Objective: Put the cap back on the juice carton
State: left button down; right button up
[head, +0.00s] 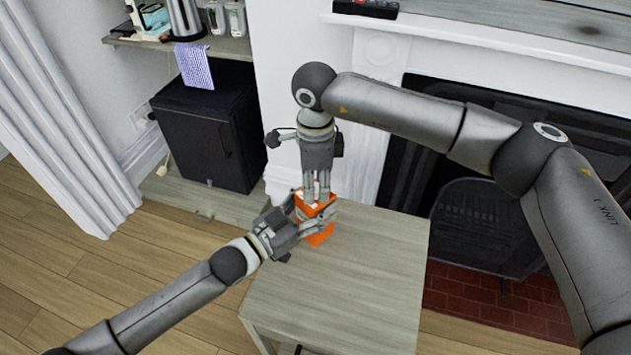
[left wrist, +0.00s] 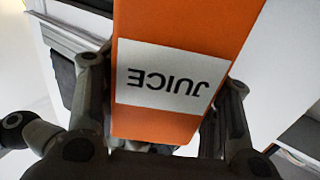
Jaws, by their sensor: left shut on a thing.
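The orange juice carton (head: 320,238) stands upright on the small table (head: 350,300). My left gripper (head: 311,219) reaches in from the left and is shut on the carton's sides. In the left wrist view the carton (left wrist: 180,35) fills the space between the fingers, with its white JUICE label upside down. My right gripper (head: 317,198) points straight down over the carton's top, its fingers close together. The cap cannot be made out; the right fingers hide the spout area, and I cannot tell whether they hold it.
The rest of the tabletop is bare. A black cabinet (head: 208,130) stands behind to the left, under a shelf (head: 225,47) with a kettle (head: 184,20) and glass jars. The dark fireplace (head: 480,215) and white mantel (head: 480,50) lie to the right.

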grip_shut()
jog(key=o, duration=0.6)
grip_release()
jog(key=shift+r, duration=0.1)
pick_arm(q)
jog(key=shift+c, duration=2)
grip_release()
pick_arm(e)
notch_tip(320, 180, up, 12)
jog(key=shift+f, duration=0.1)
pick_arm(q)
jog(key=v, duration=1.2)
